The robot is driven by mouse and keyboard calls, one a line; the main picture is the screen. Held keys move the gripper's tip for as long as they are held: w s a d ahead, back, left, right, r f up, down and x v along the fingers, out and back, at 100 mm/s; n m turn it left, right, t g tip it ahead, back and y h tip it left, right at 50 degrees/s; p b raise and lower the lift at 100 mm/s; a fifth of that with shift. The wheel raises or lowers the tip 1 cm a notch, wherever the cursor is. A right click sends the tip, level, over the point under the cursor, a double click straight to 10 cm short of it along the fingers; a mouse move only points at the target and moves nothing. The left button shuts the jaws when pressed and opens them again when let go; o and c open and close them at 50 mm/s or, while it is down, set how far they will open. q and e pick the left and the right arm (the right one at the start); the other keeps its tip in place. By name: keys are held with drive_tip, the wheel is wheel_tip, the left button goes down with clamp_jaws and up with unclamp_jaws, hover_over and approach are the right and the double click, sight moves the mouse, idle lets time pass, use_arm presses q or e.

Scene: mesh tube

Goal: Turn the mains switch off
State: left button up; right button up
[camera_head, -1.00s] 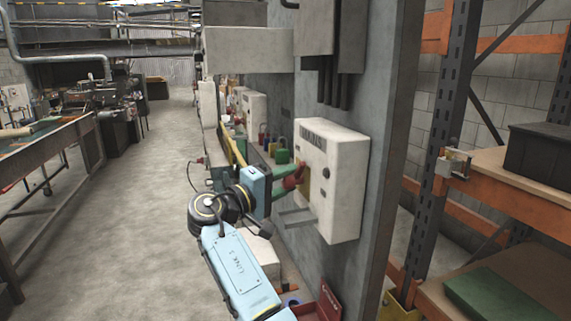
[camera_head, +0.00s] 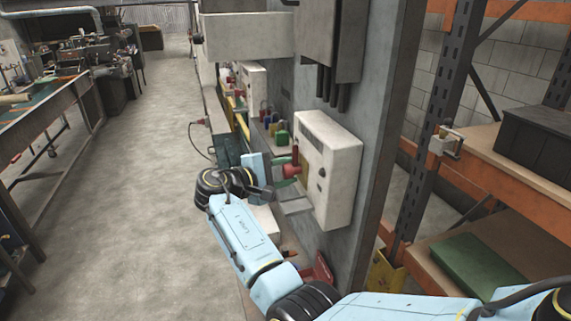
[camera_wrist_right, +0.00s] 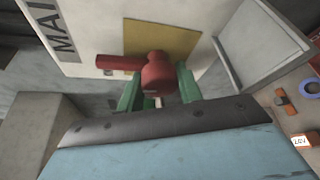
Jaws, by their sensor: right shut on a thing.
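The mains switch is a white box (camera_head: 337,168) on the side of the grey pillar. Its red handle (camera_head: 291,170) stands out from a yellow plate on the front face. In the right wrist view the red handle (camera_wrist_right: 155,72) has a round hub and a bar pointing left, toward the side with the lettering. The yellow plate (camera_wrist_right: 185,42) is behind it. My right gripper (camera_head: 286,174) has green fingers, one on either side of the hub, and is shut on the handle. The arm and wrist hide part of the area below. My left gripper is out of view.
A grey shelf-like bracket (camera_head: 295,206) juts out by the box's lower edge. Coloured padlocks (camera_head: 281,134) hang beyond the box. An orange-and-grey rack with a green box (camera_head: 483,264) stands at the right. The floor (camera_head: 130,200) at the left is open.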

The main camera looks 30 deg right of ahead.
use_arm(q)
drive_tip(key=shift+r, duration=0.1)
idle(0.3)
use_arm(e)
drive_tip(key=o, duration=1)
